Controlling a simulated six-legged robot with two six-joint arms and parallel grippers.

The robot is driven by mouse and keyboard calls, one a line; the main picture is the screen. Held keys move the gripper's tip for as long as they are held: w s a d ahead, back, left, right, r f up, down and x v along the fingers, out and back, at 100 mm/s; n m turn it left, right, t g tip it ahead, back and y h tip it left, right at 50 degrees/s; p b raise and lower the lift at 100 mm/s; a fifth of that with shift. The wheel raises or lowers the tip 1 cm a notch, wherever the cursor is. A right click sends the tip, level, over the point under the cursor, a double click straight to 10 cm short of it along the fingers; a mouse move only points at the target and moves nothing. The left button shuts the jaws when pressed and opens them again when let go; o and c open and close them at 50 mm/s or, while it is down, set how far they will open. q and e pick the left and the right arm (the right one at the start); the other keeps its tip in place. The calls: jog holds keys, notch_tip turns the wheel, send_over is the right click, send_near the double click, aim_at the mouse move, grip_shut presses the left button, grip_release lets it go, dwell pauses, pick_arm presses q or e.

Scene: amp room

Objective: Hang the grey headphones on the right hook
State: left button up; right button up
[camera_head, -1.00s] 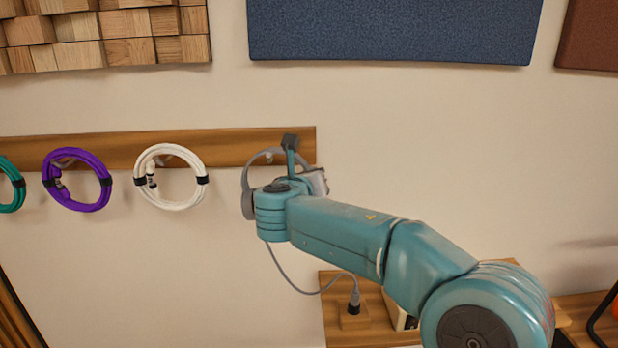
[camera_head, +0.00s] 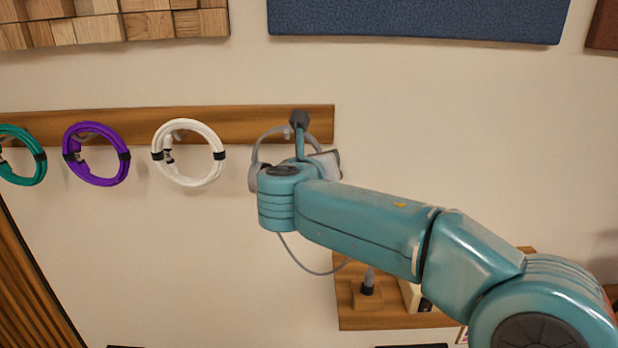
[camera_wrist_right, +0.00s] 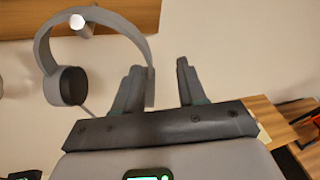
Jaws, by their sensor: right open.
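The grey headphones (camera_head: 254,157) are at the right end of the wooden wall rail (camera_head: 230,122), partly hidden behind my right arm. In the right wrist view the headphones' band (camera_wrist_right: 112,20) passes over a light round-ended hook (camera_wrist_right: 77,22). The left ear cup (camera_wrist_right: 68,86) hangs below it. The right side of the band runs down behind or beside one finger, and that ear cup is hidden. My right gripper (camera_wrist_right: 160,68) is open, its two fingers apart with bare wall showing between them. My left gripper is not in view.
White (camera_head: 188,182), purple (camera_head: 97,180) and teal (camera_head: 36,170) cable coils hang along the rail to the left. Below, a wooden shelf (camera_head: 400,320) holds a small block with a plug (camera_head: 367,292). A grey cable runs toward it. A blue panel (camera_head: 420,18) is above.

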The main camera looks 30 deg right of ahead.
jog(key=b+v, duration=0.2)
jog(key=v, duration=1)
jog(key=a+f+m+g+y, duration=0.3)
jog(key=f+g+y, duration=0.1)
jog(key=f, duration=1.4)
jog(key=a+f+m+g+y, duration=0.2)
jog(key=a+f+g+y, duration=0.15)
jog(key=f, duration=1.35)
jog(key=s+a+f+m+g+y, duration=0.1)
jog(key=s+f+m+g+y, duration=0.1)
jog(key=s+f+m, duration=0.9)
jog(key=s+a+f+m+g+y, duration=0.1)
jog(key=s+f+m+y, duration=0.4)
jog(key=s+f+m, duration=0.6)
notch_tip(320, 180, down, 4)
jog(key=m+g, duration=0.1)
jog(key=m, duration=0.5)
jog(key=shift+a, duration=0.25)
